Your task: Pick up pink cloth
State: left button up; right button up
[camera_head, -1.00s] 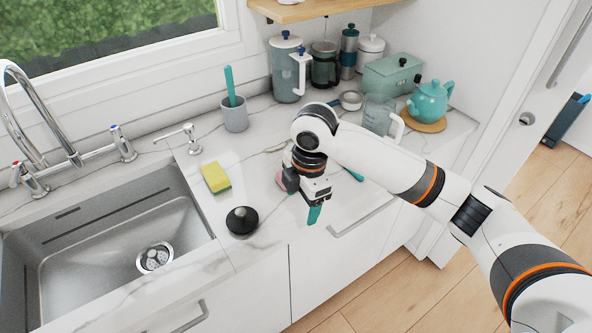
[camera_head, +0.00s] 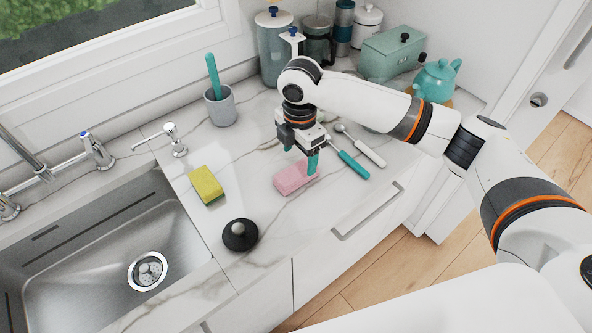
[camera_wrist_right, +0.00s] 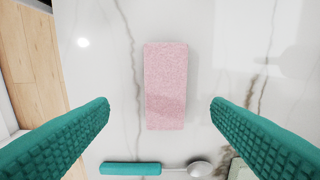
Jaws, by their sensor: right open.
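The pink cloth (camera_head: 294,178) is a small folded rectangle lying flat on the marble counter. In the right wrist view the pink cloth (camera_wrist_right: 166,86) lies in the upper middle, in line with the gap between the fingers. My right gripper (camera_head: 311,160) is above the cloth's far right end in the head view. Its teal fingers (camera_wrist_right: 160,108) are wide apart, with nothing between them. One finger hides a little of the cloth in the head view. My left gripper is not in view.
A yellow sponge (camera_head: 206,184) and a black round lid (camera_head: 240,235) lie left of the cloth, near the sink (camera_head: 95,255). A teal-handled spoon (camera_head: 348,158) lies to its right. A grey cup (camera_head: 221,106) stands behind. The counter right around the cloth is clear.

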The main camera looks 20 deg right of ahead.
aim_at(297, 171)
jog(key=shift+f, duration=0.5)
jog(key=shift+w+f, duration=0.1)
jog(key=shift+f, duration=0.15)
jog(key=f, duration=0.1)
jog(key=f+p, duration=0.1)
jog(key=f, duration=0.2)
jog(key=shift+w+a+f+p, duration=0.1)
jog(key=shift+a+f+p, duration=0.1)
jog(key=shift+a+p, duration=0.1)
jog(key=shift+f, duration=0.45)
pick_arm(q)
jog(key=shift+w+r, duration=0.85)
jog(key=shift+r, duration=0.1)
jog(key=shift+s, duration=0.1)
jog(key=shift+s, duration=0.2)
pick_arm(e)
jog(key=c, duration=1.1)
